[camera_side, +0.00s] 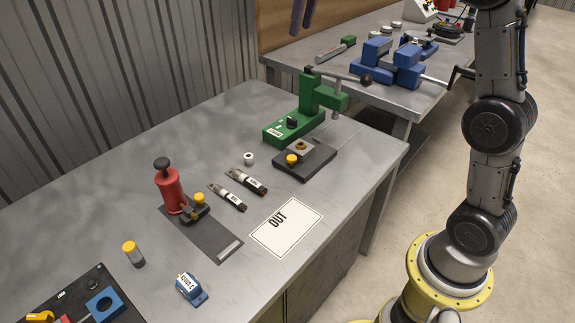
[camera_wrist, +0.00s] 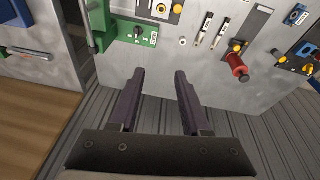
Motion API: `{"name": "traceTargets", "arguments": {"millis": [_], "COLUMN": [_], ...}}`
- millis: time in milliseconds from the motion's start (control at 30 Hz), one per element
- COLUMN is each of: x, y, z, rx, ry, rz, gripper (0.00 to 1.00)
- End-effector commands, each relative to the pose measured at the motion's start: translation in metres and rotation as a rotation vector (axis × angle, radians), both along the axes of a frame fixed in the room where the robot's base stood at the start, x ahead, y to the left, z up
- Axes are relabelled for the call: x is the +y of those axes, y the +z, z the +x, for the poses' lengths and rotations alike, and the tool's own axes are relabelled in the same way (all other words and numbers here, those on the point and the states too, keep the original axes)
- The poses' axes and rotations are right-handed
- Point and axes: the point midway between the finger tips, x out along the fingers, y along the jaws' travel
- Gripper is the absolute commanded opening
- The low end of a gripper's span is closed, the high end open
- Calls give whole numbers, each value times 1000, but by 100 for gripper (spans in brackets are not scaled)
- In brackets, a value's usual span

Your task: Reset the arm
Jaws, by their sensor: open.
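My gripper (camera_wrist: 160,73) shows in the wrist view with its two dark purple fingers apart and nothing between them. In the side view the fingers of my gripper (camera_side: 300,30) hang down at the top edge, high and clear of the things on the grey bench (camera_side: 110,190); the rest of the hand is out of frame. In the wrist view the green press (camera_wrist: 128,27) and the red-bodied tool (camera_wrist: 237,64) lie beyond the fingertips, neither touched.
The green press (camera_side: 288,126) stands at the bench's back, beside a dark fixture (camera_side: 318,160). A red tool (camera_side: 170,190), two labelled tools, a white OUT card (camera_side: 287,227), a yellow-capped vial (camera_side: 133,254) and a blue block (camera_side: 191,289) lie nearer. Blue vises (camera_side: 395,66) occupy the second bench.

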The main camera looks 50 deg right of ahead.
Motion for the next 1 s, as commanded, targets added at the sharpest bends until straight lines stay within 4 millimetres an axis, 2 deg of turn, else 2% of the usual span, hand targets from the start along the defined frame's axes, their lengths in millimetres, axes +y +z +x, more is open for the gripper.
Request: {"name": "traceTargets", "arguments": {"millis": [33,67,200,333,433,567,700,833,1000], "x": [10,14,35,50,60,69,76,78,78], "y": [11,15,25,22,11,-17,-61,-102,-142], "z": [-20,-31,-82,-132,-169,-217,-260,-286,-298], "rx": [-23,-35,-86,-132,-166,-202,-231,-237,-208], "ry": [7,10,21,25,25,20,3,-23,-66], "rz": [-2,-2,-2,3,10,23,40,56,70], "gripper": [48,48,48,48,48,48,48,48,48]}}
